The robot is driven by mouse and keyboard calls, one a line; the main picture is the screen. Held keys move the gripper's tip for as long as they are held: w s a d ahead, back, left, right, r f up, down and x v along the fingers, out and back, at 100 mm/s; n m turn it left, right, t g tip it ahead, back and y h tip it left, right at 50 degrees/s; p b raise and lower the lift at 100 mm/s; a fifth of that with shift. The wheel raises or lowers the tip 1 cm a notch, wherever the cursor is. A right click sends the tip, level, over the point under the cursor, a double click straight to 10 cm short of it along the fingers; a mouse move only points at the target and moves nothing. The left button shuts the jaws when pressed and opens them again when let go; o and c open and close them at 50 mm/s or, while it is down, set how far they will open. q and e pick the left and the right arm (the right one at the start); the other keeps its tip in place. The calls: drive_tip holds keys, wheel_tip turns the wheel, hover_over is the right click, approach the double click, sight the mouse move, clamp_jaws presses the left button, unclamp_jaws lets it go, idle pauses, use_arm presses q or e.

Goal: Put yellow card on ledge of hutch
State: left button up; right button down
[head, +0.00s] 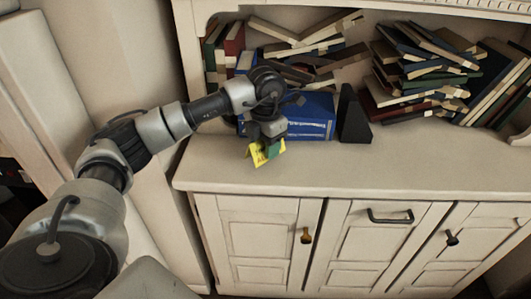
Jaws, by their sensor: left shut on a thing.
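The yellow card (258,156) is in the jaws of my left gripper (268,146), which is shut on it. Part of the card is hidden by the gripper. The card is tilted and sits at or just above the left part of the hutch's ledge (390,163); I cannot tell whether it touches the surface. My left arm reaches in from the left across the hutch's side. My right gripper is not in view.
A blue book (312,122) stands behind the gripper, beside a black wedge-shaped bookend (353,117). Piles of books (420,70) fill the shelf behind. The ledge is clear at the front and to the right. Cabinet doors (365,240) with handles are below.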

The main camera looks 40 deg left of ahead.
use_arm(q)
wheel_tip(320, 180, down, 2)
drive_tip(key=shift+f, duration=0.25)
drive_tip(key=o, duration=0.9)
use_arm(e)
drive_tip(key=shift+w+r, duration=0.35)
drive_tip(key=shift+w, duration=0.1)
use_arm(q)
drive_tip(key=shift+r, duration=0.1)
wheel_tip(320, 180, up, 12)
drive_tip(key=shift+f+p, duration=0.1)
drive_tip(key=shift+p, duration=0.35)
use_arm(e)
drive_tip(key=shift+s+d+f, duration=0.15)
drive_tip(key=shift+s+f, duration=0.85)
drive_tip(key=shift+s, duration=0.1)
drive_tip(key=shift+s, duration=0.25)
